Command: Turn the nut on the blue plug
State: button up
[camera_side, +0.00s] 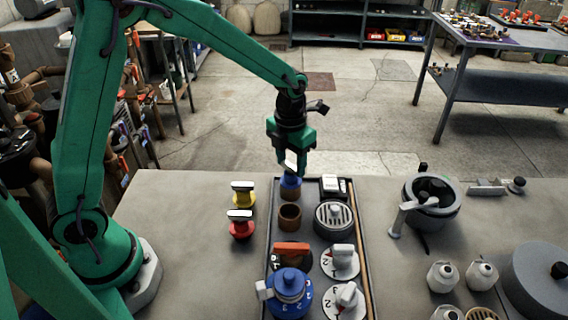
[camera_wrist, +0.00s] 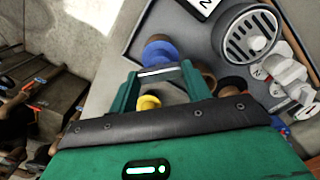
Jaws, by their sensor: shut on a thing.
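The blue plug (camera_side: 291,182) stands upright in a brown socket at the back left of the dark tray (camera_side: 269,240). Its nut is a pale bar (camera_side: 290,167) on top. My gripper (camera_side: 290,168) points down from above and is shut on this nut. In the wrist view, the nut (camera_wrist: 157,71) lies between the fingertips of my gripper (camera_wrist: 157,76), with the blue plug (camera_wrist: 161,52) just beyond. The fingers partly hide the nut, so its exact angle is hard to tell.
An empty brown socket (camera_side: 289,216) is in front of the blue plug. A round grille (camera_side: 335,218) is to its right. Yellow (camera_side: 243,200) and red (camera_side: 241,231) plugs stand left of the tray. A large blue valve (camera_side: 289,292) and white dials fill the tray front.

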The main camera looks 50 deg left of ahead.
aim_at(290, 165)
dwell(0.4)
jog(key=o, duration=1)
jog(key=shift+s+r, duration=0.1)
jog(key=shift+r, duration=3.8)
